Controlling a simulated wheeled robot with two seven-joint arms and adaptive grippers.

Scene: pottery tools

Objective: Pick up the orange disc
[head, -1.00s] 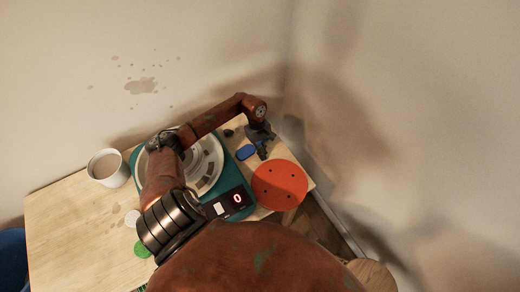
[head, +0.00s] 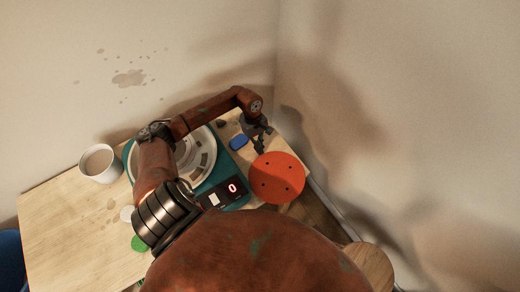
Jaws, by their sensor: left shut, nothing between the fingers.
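The orange disc (head: 278,180) is a flat round plate with several small dark holes. It lies at the right end of the wooden table, beside the teal pottery wheel. My left arm reaches over the wheel from the left. Its gripper (head: 260,148) points down just behind the disc's upper edge, shut with nothing in it. I cannot tell whether the fingertips touch the disc. My right gripper is not in view.
The teal pottery wheel (head: 226,192) with a display stands left of the disc. A blue piece (head: 238,142) lies near the gripper. A white cup (head: 99,163) and a green round piece (head: 139,243) are at left. Walls close off the back and right.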

